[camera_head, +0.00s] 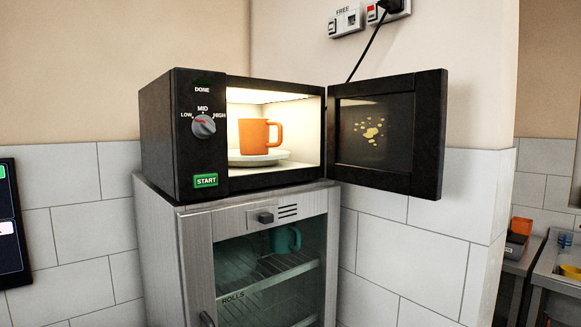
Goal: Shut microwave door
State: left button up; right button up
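The black microwave (180,135) stands on top of a grey metal cabinet. Its door (386,132) is hinged at the right of the opening and stands wide open, swung out to the right. Yellow splatter spots show on the door's window. The lit interior holds an orange mug (254,137) with its handle to the right, on a white plate (240,159). Neither of my grippers is in view.
The cabinet (195,255) has a glass front with wire shelves and a teal mug (285,239) inside. A black cable (367,50) runs from a wall socket (392,10) down behind the microwave. A dark screen (10,225) is at the left edge.

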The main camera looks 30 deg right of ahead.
aim_at(387, 133)
jog(key=l+u, duration=0.1)
jog(key=l, duration=0.45)
jog(key=k+l+u, duration=0.1)
jog(key=l, duration=0.45)
jog(key=k+l+u, duration=0.1)
jog(key=l, duration=0.45)
jog(key=k+l, duration=0.15)
jog(key=l, duration=0.35)
jog(key=k+l+u, duration=0.15)
jog(key=l, duration=0.4)
jog(key=k+l+u, duration=0.1)
jog(key=l, duration=0.4)
jog(key=k+l+u, duration=0.1)
jog(key=l, duration=0.4)
jog(key=k+l+u, duration=0.1)
jog(key=k+l, duration=0.2)
jog(key=l, duration=0.2)
jog(key=j+z, duration=0.2)
jog(key=z, duration=0.15)
jog(key=i+j+z, duration=0.1)
jog(key=j+z, duration=0.15)
jog(key=z, duration=0.15)
jog(key=k+j+z, duration=0.1)
jog(key=j+z, duration=0.25)
jog(key=j, duration=0.5)
